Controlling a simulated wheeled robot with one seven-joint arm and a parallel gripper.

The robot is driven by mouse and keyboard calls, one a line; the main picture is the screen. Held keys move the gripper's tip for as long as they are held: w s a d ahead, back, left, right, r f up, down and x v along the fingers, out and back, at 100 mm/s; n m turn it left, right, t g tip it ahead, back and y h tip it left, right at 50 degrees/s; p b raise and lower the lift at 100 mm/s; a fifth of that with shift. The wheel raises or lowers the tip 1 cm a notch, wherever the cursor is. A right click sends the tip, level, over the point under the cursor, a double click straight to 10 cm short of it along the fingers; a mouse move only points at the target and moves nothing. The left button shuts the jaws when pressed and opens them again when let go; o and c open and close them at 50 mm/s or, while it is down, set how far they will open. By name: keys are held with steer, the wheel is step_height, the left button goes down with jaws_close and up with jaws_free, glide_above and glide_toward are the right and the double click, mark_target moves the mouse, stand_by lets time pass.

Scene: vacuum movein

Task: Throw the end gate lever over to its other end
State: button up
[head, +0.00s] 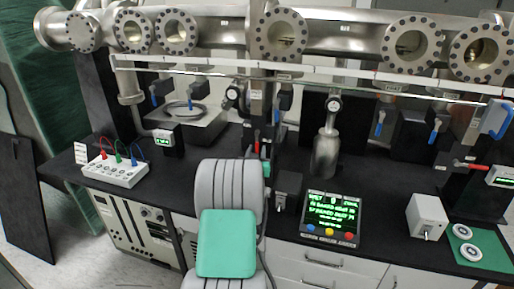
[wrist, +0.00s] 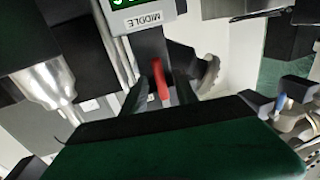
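A red lever (head: 472,166) lies near level on the right-hand gate post, beside a small green-lit display (head: 503,176); I take it for the end gate lever, but its label is not readable. Another red lever (wrist: 160,80) hangs below a display labelled MIDDLE in the wrist view. In the head view this middle lever (head: 257,141) stands upright just beyond my arm. My gripper (wrist: 159,96) points at the middle post, its dark fingertips apart on either side of the red lever in the picture. Whether they touch it is unclear. My arm hides most of the gripper in the head view.
A steel beam pipe (head: 345,38) with round flanges runs across the back. Blue-handled levers hang below it. A lit screen box (head: 331,218), a white switch box (head: 428,216) and a green mat (head: 490,262) with two rings stand on the black bench right of my arm.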

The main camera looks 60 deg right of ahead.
steer(key=shift+x, duration=0.85)
steer(key=shift+c, duration=0.2)
jaws_close()
steer(key=shift+r, duration=0.1)
stand_by(0.4)
